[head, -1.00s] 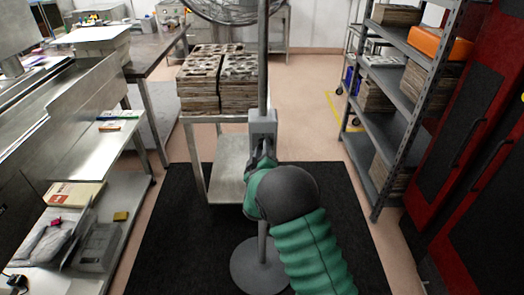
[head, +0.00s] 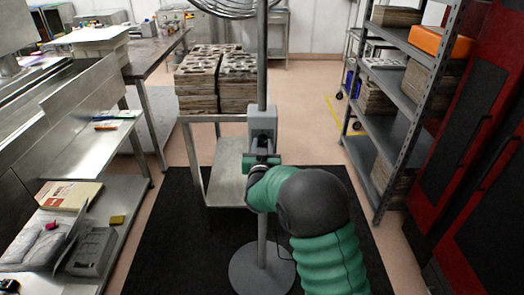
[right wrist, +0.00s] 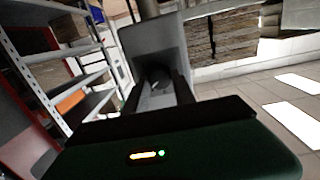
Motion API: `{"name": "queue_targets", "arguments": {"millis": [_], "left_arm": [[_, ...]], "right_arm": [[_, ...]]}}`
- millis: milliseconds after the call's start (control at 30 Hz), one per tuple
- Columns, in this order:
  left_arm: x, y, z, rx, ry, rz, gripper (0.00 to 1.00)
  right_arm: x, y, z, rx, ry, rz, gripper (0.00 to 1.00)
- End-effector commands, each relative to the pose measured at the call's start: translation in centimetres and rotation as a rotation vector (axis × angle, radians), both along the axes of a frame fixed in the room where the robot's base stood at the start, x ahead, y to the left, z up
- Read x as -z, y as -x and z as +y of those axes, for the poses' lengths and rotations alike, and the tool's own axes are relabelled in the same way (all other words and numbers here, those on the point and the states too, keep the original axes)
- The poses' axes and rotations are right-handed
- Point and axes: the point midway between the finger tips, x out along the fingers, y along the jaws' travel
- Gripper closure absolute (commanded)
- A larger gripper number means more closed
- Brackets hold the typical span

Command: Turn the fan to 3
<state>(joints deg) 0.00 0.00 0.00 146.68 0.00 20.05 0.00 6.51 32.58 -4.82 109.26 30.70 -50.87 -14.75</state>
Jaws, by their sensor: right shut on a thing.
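The fan is a standing one, with a wire cage (head: 235,8) cut off at the top of the head view, a grey pole (head: 262,60) and a round base (head: 262,268). A grey control box (head: 262,121) sits on the pole and also shows in the right wrist view (right wrist: 150,42). My right gripper (head: 262,155) is at the front of this box. In the right wrist view its fingers (right wrist: 160,88) close around a dark round knob (right wrist: 159,74) on the box's face. The knob's markings and setting cannot be read. My left gripper is not in view.
A metal table (head: 190,121) with stacked moulds (head: 212,75) stands behind the fan. A grey shelf rack (head: 385,120) and red cabinets (head: 480,150) are on the right. Metal benches (head: 105,140) line the left. A black mat (head: 180,240) lies under the fan.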

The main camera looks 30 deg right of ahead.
Motion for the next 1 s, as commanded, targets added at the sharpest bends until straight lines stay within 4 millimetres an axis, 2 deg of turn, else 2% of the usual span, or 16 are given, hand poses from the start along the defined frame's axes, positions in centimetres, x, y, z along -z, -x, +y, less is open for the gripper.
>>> {"name": "queue_targets", "arguments": {"millis": [33, 567, 1000], "left_arm": [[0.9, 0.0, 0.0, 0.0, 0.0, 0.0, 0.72], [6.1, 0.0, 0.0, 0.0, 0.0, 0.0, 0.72], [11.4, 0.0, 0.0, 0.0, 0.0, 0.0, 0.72]], "right_arm": [[1.2, 0.1, 0.1, -0.002, -0.044, -0.008, 1.0], [1.3, 0.1, 0.1, -0.002, -0.474, -0.272, 1.0], [1.4, 0.0, 0.2, -0.003, -0.828, -0.49, 1.0]]}}
